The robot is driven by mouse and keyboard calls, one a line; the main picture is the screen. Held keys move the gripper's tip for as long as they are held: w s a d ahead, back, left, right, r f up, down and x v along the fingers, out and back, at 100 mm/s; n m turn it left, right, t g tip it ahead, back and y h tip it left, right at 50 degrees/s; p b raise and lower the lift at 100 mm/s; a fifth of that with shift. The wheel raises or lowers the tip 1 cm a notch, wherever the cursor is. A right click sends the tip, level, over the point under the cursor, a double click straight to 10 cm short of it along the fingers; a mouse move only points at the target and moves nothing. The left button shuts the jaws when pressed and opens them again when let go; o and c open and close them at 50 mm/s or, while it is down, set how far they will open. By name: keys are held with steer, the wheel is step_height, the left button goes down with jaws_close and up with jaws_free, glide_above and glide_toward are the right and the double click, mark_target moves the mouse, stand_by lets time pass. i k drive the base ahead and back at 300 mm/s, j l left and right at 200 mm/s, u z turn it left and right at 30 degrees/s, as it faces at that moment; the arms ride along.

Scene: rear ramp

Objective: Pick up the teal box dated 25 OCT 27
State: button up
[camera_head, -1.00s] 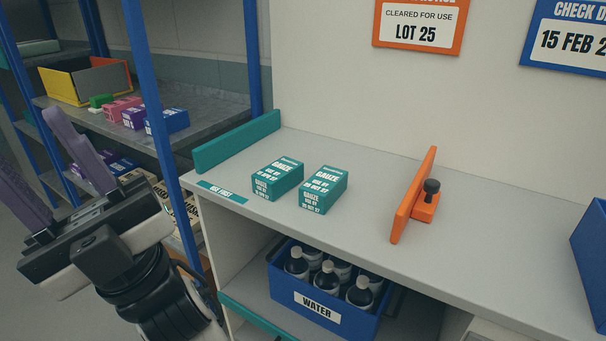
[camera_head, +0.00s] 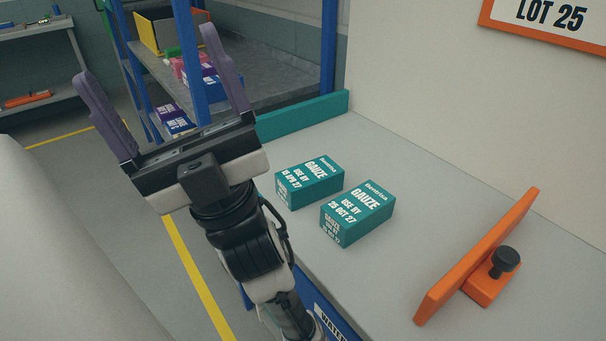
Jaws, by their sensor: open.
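The teal box dated 25 OCT 27 (camera_head: 358,213) is a gauze carton lying on the grey shelf top (camera_head: 400,275). A second teal gauze box (camera_head: 309,182), which reads 15 APR 27 as far as I can tell, lies just to its left and a little farther back, with a narrow gap between them. My gripper (camera_head: 147,68) is open and empty, its two purple fingers pointing up. It is to the left of both boxes and touches neither. My forearm passes left of the boxes and hides part of the shelf's left edge.
An orange divider (camera_head: 478,255) with a black knob (camera_head: 505,262) stands to the right of the boxes. A teal rail (camera_head: 300,118) borders the shelf's far left end. A blue-posted rack (camera_head: 328,50) with coloured boxes stands behind. The shelf between box and divider is clear.

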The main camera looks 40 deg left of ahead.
mark_target(350, 217)
steer(key=k+z, duration=0.15)
steer(key=z, duration=0.35)
steer(key=k+l+z, duration=0.1)
steer(key=z, duration=0.4)
steer(key=k+l+z, duration=0.15)
steer(key=z, duration=0.35)
steer(key=k, duration=0.1)
